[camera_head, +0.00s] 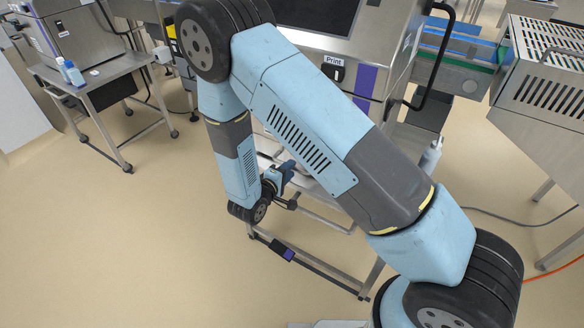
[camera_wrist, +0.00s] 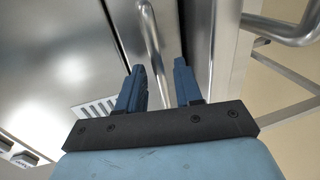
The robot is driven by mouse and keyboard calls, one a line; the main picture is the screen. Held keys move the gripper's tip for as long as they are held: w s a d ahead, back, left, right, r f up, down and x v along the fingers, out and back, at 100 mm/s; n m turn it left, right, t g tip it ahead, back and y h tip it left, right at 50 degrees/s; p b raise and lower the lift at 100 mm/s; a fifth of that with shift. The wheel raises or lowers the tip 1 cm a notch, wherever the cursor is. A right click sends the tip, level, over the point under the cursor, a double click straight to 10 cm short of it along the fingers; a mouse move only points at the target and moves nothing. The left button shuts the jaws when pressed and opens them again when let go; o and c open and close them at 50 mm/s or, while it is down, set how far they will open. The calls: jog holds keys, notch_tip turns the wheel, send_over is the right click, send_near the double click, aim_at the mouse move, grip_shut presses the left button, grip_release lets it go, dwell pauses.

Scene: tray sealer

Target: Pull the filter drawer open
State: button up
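In the wrist view a slim metal bar handle (camera_wrist: 153,42) runs down a narrow steel front (camera_wrist: 170,20), which looks like the filter drawer; no label on it is readable. My gripper (camera_wrist: 159,66) is open, with its two dark blue fingers on either side of the handle's lower part. I see a gap between the handle and each finger, but cannot tell how far the handle reaches between them. In the head view my gripper (camera_head: 284,178) is low at the machine's front, and my arm hides the drawer and handle.
A steel panel with slots (camera_wrist: 96,107) lies left of the handle. A bent metal tube (camera_wrist: 283,30) is at the upper right in the wrist view. In the head view the machine's lower frame bar (camera_head: 310,265) runs below my gripper; open floor (camera_head: 130,240) lies to the left.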

jog(key=shift+x, duration=1.3)
grip_shut()
